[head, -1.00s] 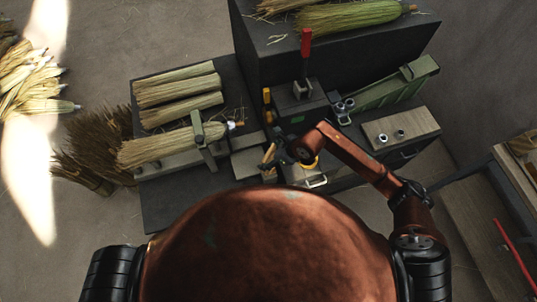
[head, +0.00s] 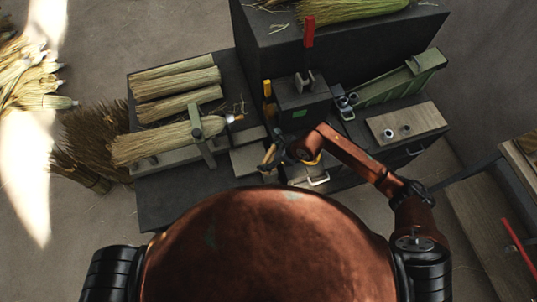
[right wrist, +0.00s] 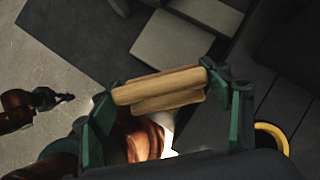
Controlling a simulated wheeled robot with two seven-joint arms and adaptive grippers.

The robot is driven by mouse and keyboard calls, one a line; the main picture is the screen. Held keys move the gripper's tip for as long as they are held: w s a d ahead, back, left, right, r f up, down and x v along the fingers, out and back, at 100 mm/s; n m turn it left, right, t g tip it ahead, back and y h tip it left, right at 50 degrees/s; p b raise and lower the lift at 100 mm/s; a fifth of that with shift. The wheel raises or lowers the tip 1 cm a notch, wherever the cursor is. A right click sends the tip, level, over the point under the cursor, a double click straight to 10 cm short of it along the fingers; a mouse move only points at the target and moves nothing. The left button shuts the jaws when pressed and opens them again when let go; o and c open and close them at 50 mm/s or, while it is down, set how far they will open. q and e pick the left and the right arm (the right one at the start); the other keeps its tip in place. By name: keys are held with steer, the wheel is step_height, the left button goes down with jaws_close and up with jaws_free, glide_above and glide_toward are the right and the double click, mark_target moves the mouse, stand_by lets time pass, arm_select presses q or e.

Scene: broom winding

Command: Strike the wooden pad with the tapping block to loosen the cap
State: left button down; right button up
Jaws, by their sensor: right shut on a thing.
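My right gripper (head: 277,154) is shut on a small wooden block, likely the tapping block (head: 267,158). In the right wrist view the block (right wrist: 160,88) lies across between the green fingertips (right wrist: 160,95). It is above the bench front, near two flat grey-beige plates (head: 248,158); whether one is the wooden pad I cannot tell. No contact with them shows.
A broom head (head: 155,143) lies under a green clamp (head: 203,138) at the left. Several straw bundles (head: 178,90) lie behind it. A dark box with a red lever (head: 309,32) and a green bin (head: 400,80) stand behind my right gripper.

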steer(key=shift+r, duration=0.2)
step_height(320, 180, up, 5)
steer(key=p, duration=0.3)
stand_by(0.3)
steer(key=shift+r, duration=0.3)
steer(key=shift+f, duration=0.15)
